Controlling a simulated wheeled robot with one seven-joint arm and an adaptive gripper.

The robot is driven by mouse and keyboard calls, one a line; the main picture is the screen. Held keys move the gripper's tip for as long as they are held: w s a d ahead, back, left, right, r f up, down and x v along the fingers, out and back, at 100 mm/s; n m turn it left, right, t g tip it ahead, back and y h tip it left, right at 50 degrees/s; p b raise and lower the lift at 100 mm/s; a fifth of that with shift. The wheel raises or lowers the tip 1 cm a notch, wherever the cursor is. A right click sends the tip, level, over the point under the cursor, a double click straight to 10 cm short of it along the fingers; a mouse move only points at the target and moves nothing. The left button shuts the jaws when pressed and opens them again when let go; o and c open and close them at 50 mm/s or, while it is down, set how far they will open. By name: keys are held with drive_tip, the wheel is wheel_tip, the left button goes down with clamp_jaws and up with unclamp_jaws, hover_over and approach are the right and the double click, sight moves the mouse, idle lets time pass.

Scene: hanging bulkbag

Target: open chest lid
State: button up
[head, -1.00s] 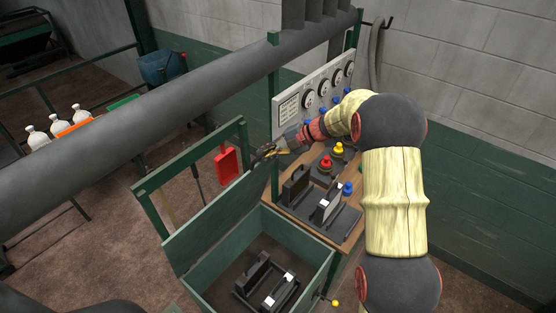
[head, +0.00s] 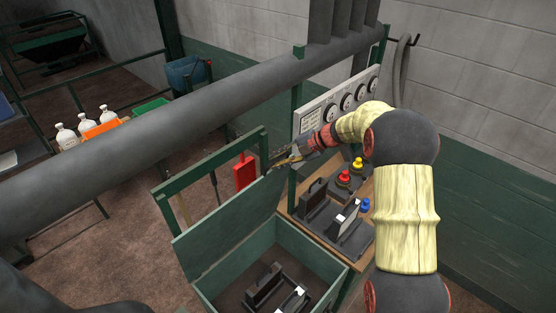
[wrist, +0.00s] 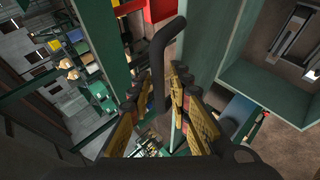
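The green chest (head: 300,246) stands open at the lower middle of the head view, with dark handled items inside. Its green lid (head: 225,232) is raised, leaning up on the chest's left side. My gripper (head: 279,161) is at the lid's far upper corner. In the wrist view my gripper (wrist: 158,82) has its two fingers apart, with a dark bent handle (wrist: 158,62) between them. I cannot tell whether either finger touches the handle. The chest's inside also shows at the right of the wrist view (wrist: 245,82).
A wooden bench (head: 297,203) with dark handled pieces, red and yellow buttons (head: 344,177) and a gauge panel (head: 338,110) adjoins the chest. A thick grey pipe (head: 150,140) crosses above. A green frame (head: 212,160) with a red plate (head: 245,172) stands behind the lid.

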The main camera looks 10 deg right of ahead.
drive_tip(key=shift+o, duration=0.9)
drive_tip(key=shift+r, duration=0.15)
drive_tip(key=shift+v, duration=1.4)
drive_tip(key=s+d, duration=0.4)
drive_tip(key=d, duration=0.7)
drive_tip(key=shift+s, duration=0.4)
drive_tip(key=shift+d, duration=0.1)
